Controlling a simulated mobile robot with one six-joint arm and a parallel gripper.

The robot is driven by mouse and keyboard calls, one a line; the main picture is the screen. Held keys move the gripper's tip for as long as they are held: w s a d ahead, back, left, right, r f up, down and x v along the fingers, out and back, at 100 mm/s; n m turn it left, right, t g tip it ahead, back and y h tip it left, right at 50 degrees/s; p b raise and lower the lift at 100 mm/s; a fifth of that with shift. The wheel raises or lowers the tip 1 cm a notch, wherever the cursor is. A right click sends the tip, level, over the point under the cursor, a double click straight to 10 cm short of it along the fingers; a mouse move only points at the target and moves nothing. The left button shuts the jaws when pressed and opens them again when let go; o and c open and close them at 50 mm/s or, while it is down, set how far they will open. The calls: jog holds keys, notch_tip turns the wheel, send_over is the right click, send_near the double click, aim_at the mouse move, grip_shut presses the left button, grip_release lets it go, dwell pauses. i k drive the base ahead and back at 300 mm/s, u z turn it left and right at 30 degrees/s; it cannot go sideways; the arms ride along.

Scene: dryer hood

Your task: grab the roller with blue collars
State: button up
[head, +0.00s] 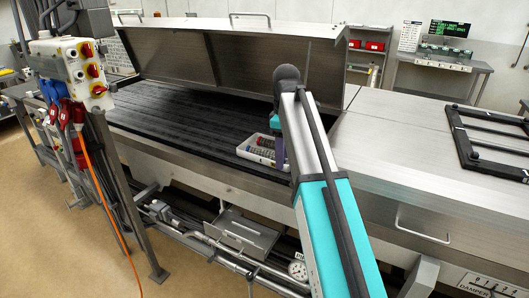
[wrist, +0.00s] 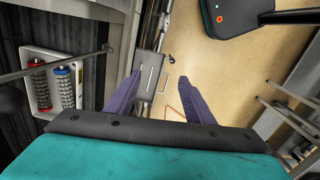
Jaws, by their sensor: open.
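A white tray (wrist: 42,113) at the left of the wrist view holds two ribbed grey rollers side by side. The roller with blue collars (wrist: 66,90) is the right one. The roller with red collars (wrist: 39,88) is the left one. In the head view the tray (head: 243,153) lies on the dark belt near its front edge, and its contents are too small to tell apart. My gripper (wrist: 161,78) is open and empty, its purple fingers apart, off to the right of the tray in the wrist view. In the head view my arm partly hides the gripper (head: 278,148).
A raised metal hood (head: 265,55) stands over the dark slatted belt (head: 180,100). A thin dark bar crosses above the tray in the wrist view. A black frame (head: 490,140) lies on the steel top at right. The belt left of the tray is clear.

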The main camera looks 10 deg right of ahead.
aim_at(268, 154)
jog(key=i, duration=1.3)
